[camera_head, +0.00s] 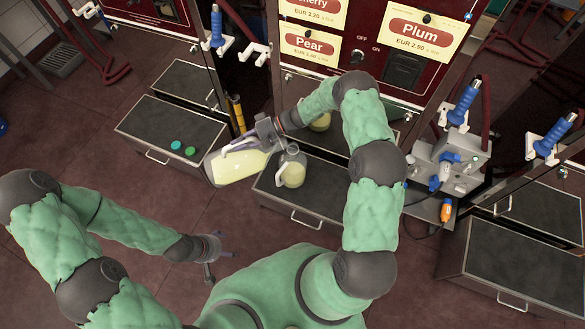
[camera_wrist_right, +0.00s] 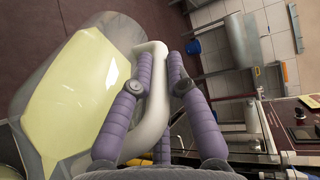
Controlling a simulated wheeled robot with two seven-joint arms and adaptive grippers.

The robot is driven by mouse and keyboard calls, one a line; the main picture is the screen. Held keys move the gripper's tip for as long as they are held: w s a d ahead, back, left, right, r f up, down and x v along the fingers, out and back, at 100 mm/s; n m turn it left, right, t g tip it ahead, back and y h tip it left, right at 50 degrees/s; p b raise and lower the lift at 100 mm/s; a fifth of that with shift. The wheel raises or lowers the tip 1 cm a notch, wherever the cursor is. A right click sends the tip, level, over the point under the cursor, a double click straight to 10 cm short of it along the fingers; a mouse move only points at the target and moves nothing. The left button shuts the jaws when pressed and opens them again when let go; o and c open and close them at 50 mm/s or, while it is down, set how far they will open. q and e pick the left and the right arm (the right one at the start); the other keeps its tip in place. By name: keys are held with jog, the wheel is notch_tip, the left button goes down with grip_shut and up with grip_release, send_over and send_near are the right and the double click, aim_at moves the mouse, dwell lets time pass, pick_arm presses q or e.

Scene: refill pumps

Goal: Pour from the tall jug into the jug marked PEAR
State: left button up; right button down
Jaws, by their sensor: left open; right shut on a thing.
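My right gripper (camera_head: 262,132) is shut on the white handle of the tall jug (camera_head: 232,168). The tall jug is clear, holds pale yellow liquid, and lies strongly tilted, one end close to a smaller clear jug (camera_head: 291,173). That jug stands on the dark drawer top below the Pear sign and holds yellow liquid; no PEAR mark is readable on it. No stream of liquid is discernible. In the right wrist view the tall jug (camera_wrist_right: 85,90) fills the left, its handle between my purple fingers (camera_wrist_right: 162,65). My left gripper (camera_head: 216,257) is open and empty, low over the floor.
Another jug with yellow liquid (camera_head: 320,122) stands behind, partly hidden by my right arm. Two green caps (camera_head: 183,147) lie on the left drawer top. A grey metal device (camera_head: 452,165) stands at right. Pump nozzles (camera_head: 216,30) hang on the machines.

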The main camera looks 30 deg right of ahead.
aim_at(232, 152)
jog(key=shift+w+a+f+h, duration=0.1)
jog(key=shift+a+f+h, duration=0.4)
jog(key=shift+f, duration=0.2)
jog(key=shift+a+f+h+p, duration=0.25)
jog(key=shift+a+h+p, duration=0.1)
jog(key=shift+h+p, duration=0.5)
jog(key=shift+w+a+f+g+h+p, duration=0.1)
jog(key=shift+a+f+g+h+p, duration=0.15)
jog(key=shift+h, duration=0.25)
jog(key=shift+a+f+g+h+p, duration=0.1)
jog(key=shift+f+g+h+p, duration=0.1)
jog(key=shift+h+p, duration=0.2)
jog(key=f+h+p, duration=0.1)
jog(key=h+p, duration=0.1)
jog(key=p, duration=0.1)
jog(key=a+f+h+p, duration=0.1)
jog(key=h+p, duration=0.1)
jog(key=p, duration=0.2)
jog(key=shift+w+a+f+g+h, duration=0.15)
jog(key=shift+f+g+h, duration=0.2)
jog(key=shift+a+f+h+p, duration=0.15)
jog(key=shift+f+h+p, duration=0.15)
jog(key=shift+h+p, duration=0.35)
jog(key=shift+f+p, duration=0.2)
jog(key=shift+p, duration=0.1)
